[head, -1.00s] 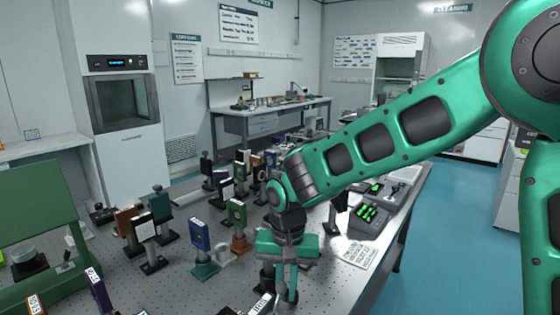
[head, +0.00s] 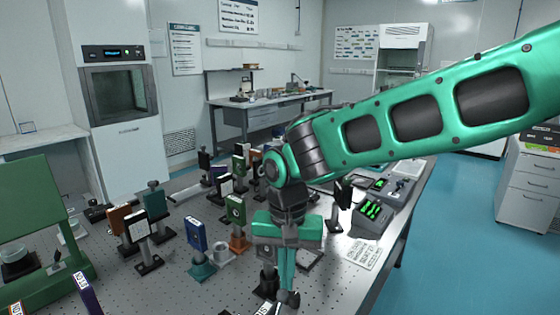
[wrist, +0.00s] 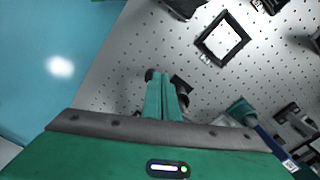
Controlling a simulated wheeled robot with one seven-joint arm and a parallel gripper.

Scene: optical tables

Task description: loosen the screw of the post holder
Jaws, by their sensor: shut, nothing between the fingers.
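My gripper (head: 289,292) points straight down over the optical table, its fingers closed together and empty. In the wrist view the green fingers (wrist: 165,82) lie side by side with no gap that I can make out. A black post holder (head: 268,282) stands just left of the fingers in the head view, partly hidden by them. In the wrist view dark parts (wrist: 181,88) show right beside and behind the fingertips. I cannot make out the screw clearly, nor whether the fingertips touch anything.
A blue plate on a teal base (head: 197,240) and a green plate on an orange base (head: 237,220) stand to the left among several mounts. A dark square frame (wrist: 223,40) lies beyond the fingers. A device with green digits (head: 372,213) sits to the right.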

